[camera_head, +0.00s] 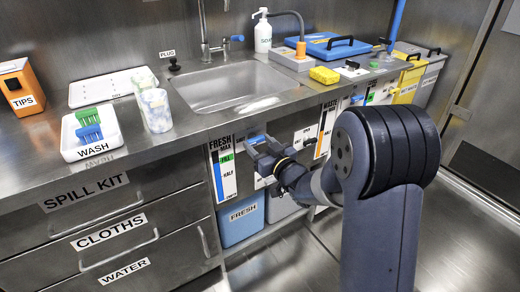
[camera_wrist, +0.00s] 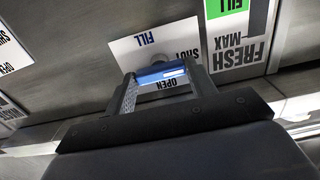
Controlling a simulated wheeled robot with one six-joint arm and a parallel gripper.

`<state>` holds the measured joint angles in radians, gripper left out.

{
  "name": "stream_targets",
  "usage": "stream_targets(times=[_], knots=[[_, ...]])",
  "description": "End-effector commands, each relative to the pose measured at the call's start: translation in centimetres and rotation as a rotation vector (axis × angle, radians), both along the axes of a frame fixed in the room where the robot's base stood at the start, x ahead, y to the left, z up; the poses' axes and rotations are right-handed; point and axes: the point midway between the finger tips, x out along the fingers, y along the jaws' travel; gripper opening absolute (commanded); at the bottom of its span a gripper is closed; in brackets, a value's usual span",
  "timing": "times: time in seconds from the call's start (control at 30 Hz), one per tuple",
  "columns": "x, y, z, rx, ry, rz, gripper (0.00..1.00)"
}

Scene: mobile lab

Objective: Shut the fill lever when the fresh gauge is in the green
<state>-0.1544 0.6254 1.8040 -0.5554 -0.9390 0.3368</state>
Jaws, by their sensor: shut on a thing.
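The fill lever (camera_wrist: 160,75) is a blue bar on a white plate (camera_wrist: 140,48) marked FILL, SHUT and OPEN, upside down in the wrist view. My gripper (camera_wrist: 162,78) is shut on the lever, which lies close beside the word OPEN. In the head view my gripper (camera_head: 262,148) reaches the cabinet front right of the fresh gauge (camera_head: 228,185), hiding most of the plate. The gauge's blue column reaches up to about the lower edge of its green band (camera_head: 226,157); I cannot tell whether it is inside. The wrist view shows only the gauge's top end (camera_wrist: 240,40).
A blue FRESH tank (camera_head: 240,218) stands below the gauge. The WASTE gauge (camera_head: 326,130) is to the right. Above are the sink (camera_head: 235,85) and steel counter (camera_head: 150,145), with a WASH tray (camera_head: 72,152) at left. Drawers (camera_head: 110,235) fill the lower left. Floor is clear at right.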

Motion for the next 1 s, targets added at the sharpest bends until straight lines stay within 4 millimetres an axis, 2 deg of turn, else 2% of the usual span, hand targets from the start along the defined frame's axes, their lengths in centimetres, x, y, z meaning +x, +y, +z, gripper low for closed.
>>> stream_targets(times=[0.23,0.27,0.5,0.8,1.0], knots=[[0.0,0.0,0.1,-0.003,-0.001,0.000,0.30],[0.0,0.0,0.1,-0.003,-0.001,0.000,0.55],[0.0,0.0,0.0,-0.001,0.000,0.000,0.75],[-0.3,-0.2,0.0,-0.001,0.001,0.000,0.75],[-2.4,-1.7,0.2,-0.001,0.003,-0.002,0.75]])
